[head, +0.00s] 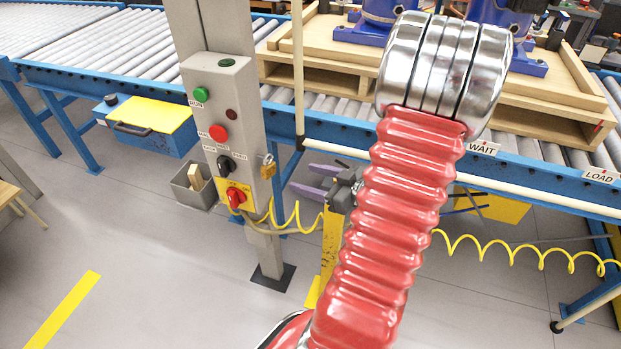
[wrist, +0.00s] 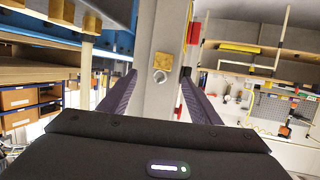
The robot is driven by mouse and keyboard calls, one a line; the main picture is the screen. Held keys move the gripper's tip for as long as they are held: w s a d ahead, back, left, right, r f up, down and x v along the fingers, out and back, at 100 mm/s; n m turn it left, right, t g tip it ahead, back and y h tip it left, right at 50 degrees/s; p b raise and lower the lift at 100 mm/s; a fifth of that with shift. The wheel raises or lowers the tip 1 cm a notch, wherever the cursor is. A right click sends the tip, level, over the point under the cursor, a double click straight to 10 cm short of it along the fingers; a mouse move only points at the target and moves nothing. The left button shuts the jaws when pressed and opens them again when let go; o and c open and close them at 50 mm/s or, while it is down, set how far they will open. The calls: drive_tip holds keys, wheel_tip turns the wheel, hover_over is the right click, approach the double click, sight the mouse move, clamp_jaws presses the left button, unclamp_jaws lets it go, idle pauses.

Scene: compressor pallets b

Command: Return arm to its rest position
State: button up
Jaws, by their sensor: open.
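My arm (head: 385,230), with a red ribbed sleeve and chrome rings, rises through the middle of the head view. My gripper (head: 312,181) shows partly behind it, its purple fingers pointing left toward the control post. In the wrist view my gripper (wrist: 158,80) is open, with a wide empty gap between the two fingers. The grey post (head: 261,220) with a brass padlock (head: 267,166) stands beyond the fingertips. The padlock also shows in the wrist view (wrist: 162,62), between the fingers. The gripper's far side is hidden by the sleeve.
The control box (head: 224,115) has green and red buttons. A yellow coiled cable (head: 490,243) hangs beneath the blue-railed roller conveyor (head: 130,82). A wooden pallet (head: 541,85) carries blue machines. A grey bin (head: 192,190) stands left of the post. Open floor (head: 150,250) lies front left.

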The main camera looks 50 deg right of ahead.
idle(0.7)
drive_tip(key=w+a+r+m+g+h, duration=0.1)
drive_tip(key=w+a+r+g+h, duration=0.2)
drive_tip(key=w+r, duration=0.25)
drive_tip(key=w+a+r+g+h, duration=0.2)
drive_tip(key=w+a+r+h, duration=0.15)
drive_tip(key=r, duration=0.35)
drive_tip(key=s+a+r+g+y, duration=0.1)
drive_tip(key=s+a, duration=0.3)
drive_tip(key=a, duration=0.4)
drive_tip(key=s+a+r+g+y, duration=0.1)
drive_tip(key=s+a+y, duration=0.1)
drive_tip(key=s+a, duration=0.3)
drive_tip(key=s+a+r+g+y, duration=0.1)
drive_tip(key=s+a, duration=0.3)
drive_tip(key=a, duration=0.9)
drive_tip(key=shift+s+g+y, duration=0.3)
drive_tip(key=shift+g+y, duration=0.2)
drive_tip(key=shift+y, duration=0.25)
